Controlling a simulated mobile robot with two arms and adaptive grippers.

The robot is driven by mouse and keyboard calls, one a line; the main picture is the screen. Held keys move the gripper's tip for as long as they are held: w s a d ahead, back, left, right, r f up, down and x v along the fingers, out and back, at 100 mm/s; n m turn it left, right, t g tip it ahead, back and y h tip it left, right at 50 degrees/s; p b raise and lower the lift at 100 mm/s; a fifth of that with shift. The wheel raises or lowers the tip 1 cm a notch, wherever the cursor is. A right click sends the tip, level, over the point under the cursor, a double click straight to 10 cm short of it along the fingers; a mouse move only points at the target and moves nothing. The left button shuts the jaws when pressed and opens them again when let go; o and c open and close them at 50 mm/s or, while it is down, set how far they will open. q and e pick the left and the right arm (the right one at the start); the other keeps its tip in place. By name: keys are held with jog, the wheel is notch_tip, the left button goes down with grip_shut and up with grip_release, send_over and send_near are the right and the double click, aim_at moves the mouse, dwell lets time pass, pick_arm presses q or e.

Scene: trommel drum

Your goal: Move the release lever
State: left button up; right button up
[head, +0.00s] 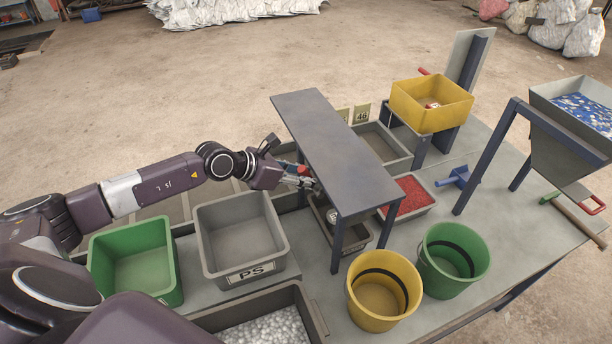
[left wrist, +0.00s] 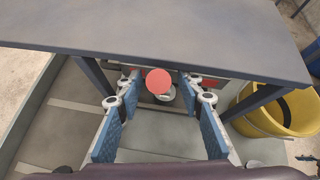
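A red round knob (left wrist: 158,81), which looks like the end of the release lever, shows in the left wrist view just under the edge of a grey raised shelf (left wrist: 160,35). A small part of the red knob (head: 303,169) also shows in the head view beside my left gripper (head: 304,182). In the left wrist view my left gripper (left wrist: 163,92) is open, with one blue-padded finger on each side of the knob and gaps between. Whether the knob lies fully between the fingertips or just beyond them, I cannot tell. The lever's shaft is hidden. My right gripper is not in view.
The shelf (head: 318,125) stands on legs over the table close to my left gripper. A grey PS bin (head: 285,235), a green bin (head: 172,240), a yellow bucket (head: 354,300) and a green bucket (head: 426,275) stand nearby. A hopper (head: 565,145) is at the right.

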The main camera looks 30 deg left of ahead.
pick_arm(q)
jog(key=v, duration=1.2)
dwell(0.3)
